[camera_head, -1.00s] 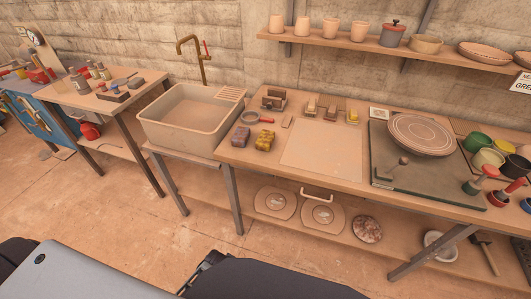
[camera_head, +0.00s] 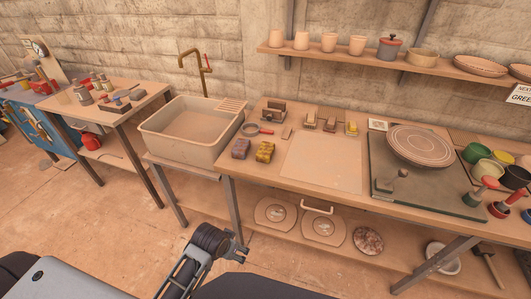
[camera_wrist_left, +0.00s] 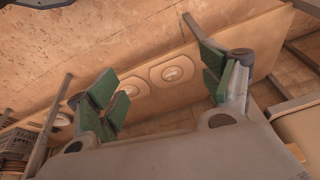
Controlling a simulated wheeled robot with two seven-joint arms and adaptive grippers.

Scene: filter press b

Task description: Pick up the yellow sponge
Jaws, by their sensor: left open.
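The yellow sponge (camera_head: 265,152) is a yellow block with dark mottling. It lies on the worktop to the right of the sink, beside a purple-and-yellow block (camera_head: 241,148). My left gripper (camera_head: 236,246) is low in front of the bench, well below and apart from the sponge. In the left wrist view its two green-padded fingers (camera_wrist_left: 163,88) are spread wide with nothing between them. The sponge cannot be made out in the wrist view. My right gripper is not in view.
The sink (camera_head: 188,130) stands left of the worktop (camera_head: 235,178). A red-handled strainer (camera_head: 253,130) lies behind the sponge, and a pale board (camera_head: 322,160) to its right. The floor in front is open.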

